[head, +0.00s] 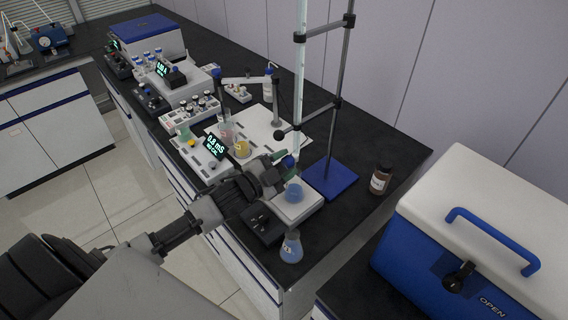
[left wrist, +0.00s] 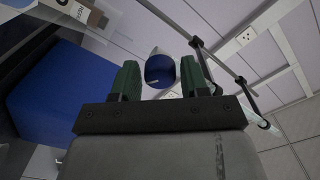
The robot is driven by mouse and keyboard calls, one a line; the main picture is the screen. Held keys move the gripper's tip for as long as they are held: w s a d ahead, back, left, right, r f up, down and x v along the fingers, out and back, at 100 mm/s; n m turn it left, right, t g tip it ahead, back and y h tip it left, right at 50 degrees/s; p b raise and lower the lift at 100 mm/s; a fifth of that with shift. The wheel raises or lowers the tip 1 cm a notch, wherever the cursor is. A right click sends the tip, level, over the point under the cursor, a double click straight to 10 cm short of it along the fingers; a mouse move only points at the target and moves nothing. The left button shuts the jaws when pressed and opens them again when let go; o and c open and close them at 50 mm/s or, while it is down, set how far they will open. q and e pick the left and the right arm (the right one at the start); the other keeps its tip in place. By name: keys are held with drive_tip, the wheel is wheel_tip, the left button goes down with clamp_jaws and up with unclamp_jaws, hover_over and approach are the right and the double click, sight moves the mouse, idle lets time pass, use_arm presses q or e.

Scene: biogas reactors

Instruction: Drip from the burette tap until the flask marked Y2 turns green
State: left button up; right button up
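The burette (head: 300,70) is a clear upright tube clamped on a stand with a blue base (head: 331,179). Its blue tap (head: 289,161) sits at its lower end, and also shows in the left wrist view (left wrist: 160,70). My left gripper (head: 281,164) is at the tap; its green fingers stand on either side of the blue knob, apparently with narrow gaps. Below the tap, a flask with blue liquid (head: 294,191) stands on a white stirrer plate (head: 300,210). A second flask with blue liquid (head: 291,248) stands in front. I cannot read either label surely. My right gripper is out of view.
A brown bottle (head: 380,180) stands right of the stand base. A blue-and-white cool box (head: 430,235) fills the lower right. Left of the stand are a meter (head: 206,150), a pink beaker (head: 228,131) and a yellow one (head: 242,149). Bench behind the brown bottle is clear.

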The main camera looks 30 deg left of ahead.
use_arm(q)
drive_tip(key=shift+o, duration=1.1)
drive_tip(key=shift+s, duration=0.1)
drive_tip(key=shift+s+a+f, duration=0.15)
drive_tip(key=shift+s+a, duration=0.05)
drive_tip(key=shift+s, duration=0.2)
drive_tip(key=b+v, duration=0.2)
drive_tip(key=v, duration=0.7)
drive_tip(key=shift+s+b, duration=0.35)
drive_tip(key=shift+a, duration=0.15)
